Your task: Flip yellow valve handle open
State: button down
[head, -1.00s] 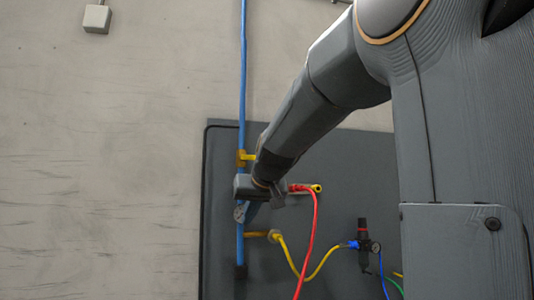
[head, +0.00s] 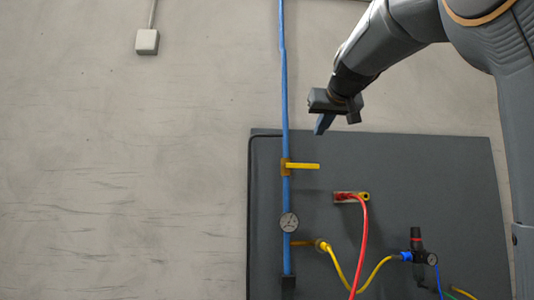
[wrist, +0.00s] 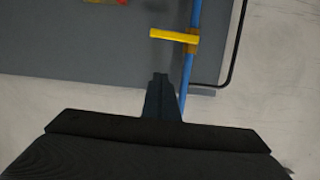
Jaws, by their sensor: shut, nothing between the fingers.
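The yellow valve handle (head: 303,166) sticks out sideways to the right from the vertical blue pipe (head: 284,110), at a right angle to it. In the wrist view the handle (wrist: 174,36) lies across beside the pipe (wrist: 190,75), beyond my fingertips. My gripper (head: 322,125) is above and slightly right of the handle in the head view, apart from it. In the wrist view my gripper (wrist: 160,82) has its fingers together with nothing between them.
A dark grey panel (head: 430,165) backs the pipe. A red hose (head: 364,240), a yellow hose (head: 340,268) and a regulator (head: 417,246) are lower right. Bare wall (head: 140,170) lies to the left.

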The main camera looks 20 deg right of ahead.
jog(key=p, duration=0.4)
send_over(302, 167)
jog(key=s+d, duration=0.2)
jog(key=s, duration=0.1)
notch_tip(302, 167, down, 2)
jog(key=f, duration=0.1)
notch_tip(302, 167, down, 4)
jog(key=shift+s+r, duration=0.1)
jog(key=shift+r, duration=0.15)
jog(key=shift+f, duration=0.15)
